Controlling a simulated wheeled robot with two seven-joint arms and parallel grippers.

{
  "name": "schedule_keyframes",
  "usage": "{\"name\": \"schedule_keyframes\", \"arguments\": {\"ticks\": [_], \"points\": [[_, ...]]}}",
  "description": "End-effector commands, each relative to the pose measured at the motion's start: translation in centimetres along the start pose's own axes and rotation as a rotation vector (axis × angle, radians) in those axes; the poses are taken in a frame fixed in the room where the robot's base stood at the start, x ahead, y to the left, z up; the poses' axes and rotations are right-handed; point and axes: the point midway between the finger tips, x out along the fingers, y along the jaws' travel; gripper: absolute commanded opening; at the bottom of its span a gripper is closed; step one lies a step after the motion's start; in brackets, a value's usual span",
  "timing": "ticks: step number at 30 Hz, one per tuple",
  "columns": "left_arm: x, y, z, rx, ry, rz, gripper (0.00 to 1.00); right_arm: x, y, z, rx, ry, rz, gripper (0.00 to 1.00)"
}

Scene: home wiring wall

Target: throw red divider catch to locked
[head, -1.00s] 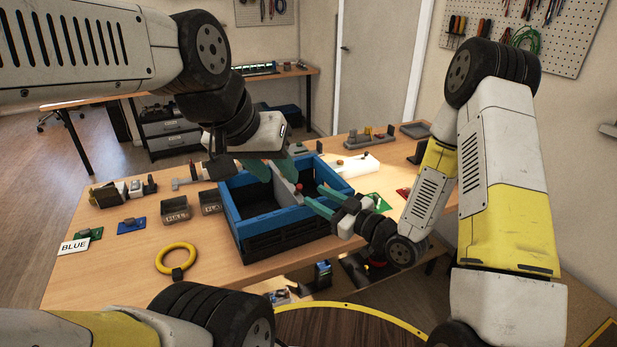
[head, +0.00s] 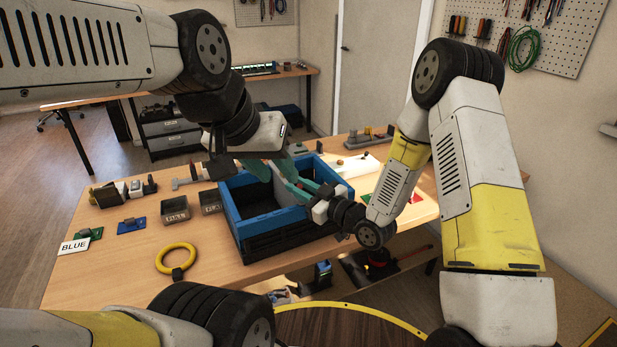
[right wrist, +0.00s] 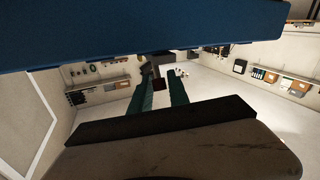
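A blue crate (head: 250,232) stands on the wooden table, with a grey divider (head: 287,192) across its inside. A small red catch (head: 300,185) is on top of the divider, partly hidden by the right gripper's fingers. My left gripper (head: 275,174) is above the crate's far side, its teal fingers apart on either side of the divider's far part. My right gripper (head: 303,186) reaches over the crate's right wall, teal fingers apart at the catch. In the right wrist view a dark reddish block (right wrist: 158,84) shows between the fingertips; contact cannot be told.
Two small grey bins (head: 174,211) and a yellow ring (head: 176,258) lie left of the crate. A blue card (head: 131,226) and a BLUE label (head: 74,246) are farther left.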

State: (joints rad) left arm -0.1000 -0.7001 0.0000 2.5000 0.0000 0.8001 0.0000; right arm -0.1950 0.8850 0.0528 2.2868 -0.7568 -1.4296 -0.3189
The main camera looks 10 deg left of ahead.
Motion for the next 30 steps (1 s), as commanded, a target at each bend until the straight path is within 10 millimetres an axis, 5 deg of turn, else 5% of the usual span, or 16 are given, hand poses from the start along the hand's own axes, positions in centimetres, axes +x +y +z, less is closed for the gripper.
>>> {"name": "schedule_keyframes", "arguments": {"ticks": [3,17,30], "points": [[0.0,0.0,0.0,0.000,0.000,0.000,0.36,0.0,0.0,0.0,0.000,0.000,0.000,0.00],[0.0,0.0,0.0,0.000,0.000,0.000,0.36,0.2,0.2,-0.2,0.017,-0.052,-0.008,0.00],[0.0,0.0,0.0,0.000,0.000,0.000,0.36,1.6,0.9,-0.6,0.133,-0.367,-0.064,0.00]]}}
